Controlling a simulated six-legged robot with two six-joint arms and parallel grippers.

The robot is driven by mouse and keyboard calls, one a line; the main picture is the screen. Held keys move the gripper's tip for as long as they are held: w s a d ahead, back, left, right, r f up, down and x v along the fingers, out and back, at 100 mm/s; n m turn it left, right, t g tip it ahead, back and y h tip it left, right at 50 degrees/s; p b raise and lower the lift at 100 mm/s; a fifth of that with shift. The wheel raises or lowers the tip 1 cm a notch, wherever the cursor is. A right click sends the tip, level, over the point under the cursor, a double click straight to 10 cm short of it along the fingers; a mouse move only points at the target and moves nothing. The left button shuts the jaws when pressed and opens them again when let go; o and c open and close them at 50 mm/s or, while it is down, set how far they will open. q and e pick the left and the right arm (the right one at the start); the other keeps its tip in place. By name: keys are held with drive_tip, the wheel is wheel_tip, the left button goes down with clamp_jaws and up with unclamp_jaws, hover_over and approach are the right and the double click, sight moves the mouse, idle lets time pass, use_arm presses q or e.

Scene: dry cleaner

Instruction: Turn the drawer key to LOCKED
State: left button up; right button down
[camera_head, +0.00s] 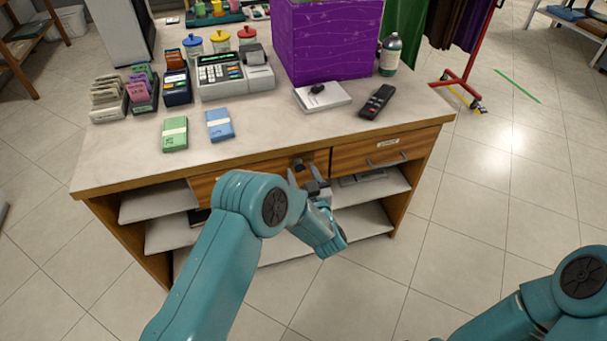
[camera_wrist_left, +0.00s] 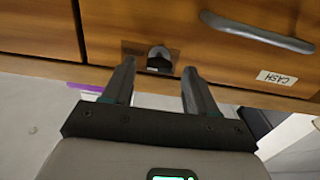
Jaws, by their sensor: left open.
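The drawer key (camera_wrist_left: 159,58) is a dark knob on a small metal plate, set in the front of the wooden drawer labelled CASH (camera_wrist_left: 225,70). In the head view the key (camera_head: 298,163) shows just behind my fingertips, on the left drawer. My left gripper (camera_head: 304,175) is open in front of it. In the left wrist view, which is upside down, the two fingers (camera_wrist_left: 159,82) stand on either side of the key with gaps. I cannot tell whether they reach level with it. No LOCKED mark is readable. My right gripper is out of view.
The counter (camera_head: 265,135) holds a purple box (camera_head: 325,40), a cash register (camera_head: 222,75), a black handset (camera_head: 377,102), and green and blue pads. A second drawer (camera_head: 400,150) with a handle is to the right. Open shelves (camera_head: 160,205) lie below. The floor in front is clear.

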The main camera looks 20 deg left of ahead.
use_arm(q)
drive_tip(key=shift+w+a, duration=0.1)
drive_tip(key=shift+w, duration=0.1)
drive_tip(key=c, duration=1.1)
drive_tip(key=shift+o, duration=0.2)
drive_tip(key=shift+f, duration=0.1)
